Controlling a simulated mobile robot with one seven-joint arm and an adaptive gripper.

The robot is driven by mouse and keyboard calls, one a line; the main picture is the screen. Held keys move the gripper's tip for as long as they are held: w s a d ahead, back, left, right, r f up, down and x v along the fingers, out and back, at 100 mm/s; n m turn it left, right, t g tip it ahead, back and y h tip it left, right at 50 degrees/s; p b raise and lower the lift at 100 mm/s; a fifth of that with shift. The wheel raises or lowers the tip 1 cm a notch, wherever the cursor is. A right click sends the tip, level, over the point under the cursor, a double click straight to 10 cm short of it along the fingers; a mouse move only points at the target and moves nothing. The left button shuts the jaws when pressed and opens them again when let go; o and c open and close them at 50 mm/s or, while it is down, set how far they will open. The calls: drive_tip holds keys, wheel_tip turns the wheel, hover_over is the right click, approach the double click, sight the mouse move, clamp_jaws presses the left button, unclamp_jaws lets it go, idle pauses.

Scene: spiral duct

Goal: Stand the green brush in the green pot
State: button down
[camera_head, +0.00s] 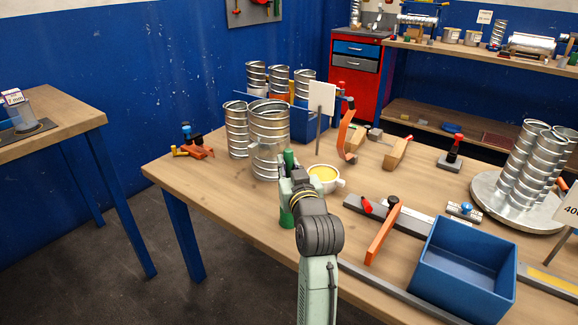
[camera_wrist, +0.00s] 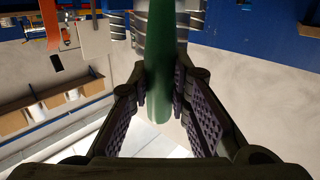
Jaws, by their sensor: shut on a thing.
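My gripper (camera_head: 290,181) is above the front of the wooden workbench, in front of the large metal duct. It is shut on the green brush (camera_head: 289,158), whose rounded green top rises above the fingers. In the wrist view the brush (camera_wrist: 160,60) is a smooth green shaft clamped between the two ridged finger pads of my gripper (camera_wrist: 163,88). A green cylindrical part (camera_head: 286,217) shows below the gripper, partly hidden by it. I cannot tell whether this is the brush's lower part or the green pot. The brush's bristles are not seen.
Spiral metal ducts (camera_head: 269,130) stand just behind the gripper. A white cup with yellow contents (camera_head: 326,178) is close to its right. A blue bin (camera_head: 465,268) stands at the front right. An orange-handled tool (camera_head: 382,235) and a metal rail lie between.

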drive_tip(key=shift+f+b, duration=1.55)
drive_tip(key=shift+f, duration=0.6)
drive_tip(key=c, duration=1.4)
unclamp_jaws()
drive_tip(key=v, duration=0.7)
drive_tip(key=shift+s+r, duration=0.1)
drive_tip(key=shift+s, duration=0.15)
